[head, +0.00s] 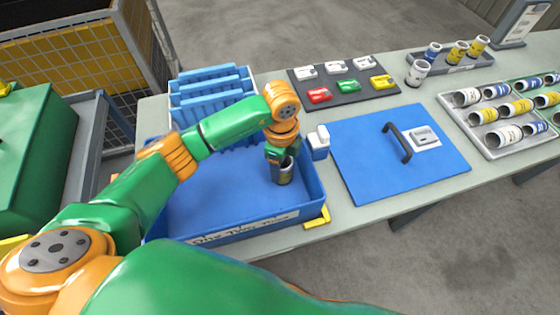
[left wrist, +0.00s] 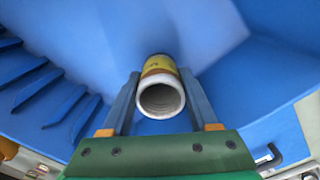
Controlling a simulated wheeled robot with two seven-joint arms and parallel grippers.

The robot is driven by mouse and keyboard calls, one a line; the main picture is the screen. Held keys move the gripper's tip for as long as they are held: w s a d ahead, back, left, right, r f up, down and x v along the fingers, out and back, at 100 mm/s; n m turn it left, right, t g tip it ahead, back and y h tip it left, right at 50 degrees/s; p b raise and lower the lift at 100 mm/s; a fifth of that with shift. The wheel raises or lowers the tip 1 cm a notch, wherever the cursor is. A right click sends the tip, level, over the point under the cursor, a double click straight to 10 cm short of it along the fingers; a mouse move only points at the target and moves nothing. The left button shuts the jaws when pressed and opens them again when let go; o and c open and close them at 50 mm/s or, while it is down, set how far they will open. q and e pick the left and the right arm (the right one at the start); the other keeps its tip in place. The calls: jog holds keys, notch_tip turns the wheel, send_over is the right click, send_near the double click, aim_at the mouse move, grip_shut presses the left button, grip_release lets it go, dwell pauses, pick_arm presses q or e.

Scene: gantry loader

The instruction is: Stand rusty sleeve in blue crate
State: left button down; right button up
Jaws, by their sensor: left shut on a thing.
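The blue crate (head: 235,229) stands at the front left of the bench, with a paper label on its front wall. My left gripper (head: 279,158) is inside the crate's outline near its right wall, pointing down. It is shut on the sleeve (head: 285,175), which looks upright and dark with a yellowish band. In the left wrist view the sleeve (left wrist: 161,98) sits between the two fingers (left wrist: 160,74), its pale open end towards the camera and yellow and brown-orange on its side. The crate floor (left wrist: 110,35) lies beyond it; whether the sleeve touches it I cannot tell. My right gripper is not in view.
A blue-ribbed rack (head: 212,88) stands behind the crate. A blue board with a black handle (head: 398,145) lies to the right. A small white box (head: 318,145) is by the crate's right wall.

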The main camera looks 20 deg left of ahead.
pick_arm(q)
jog(key=shift+f, duration=0.15)
jog(key=shift+c, duration=0.7)
grip_release()
notch_tip(320, 180, up, 13)
jog(key=shift+f, duration=0.2)
jog(key=shift+f, duration=0.1)
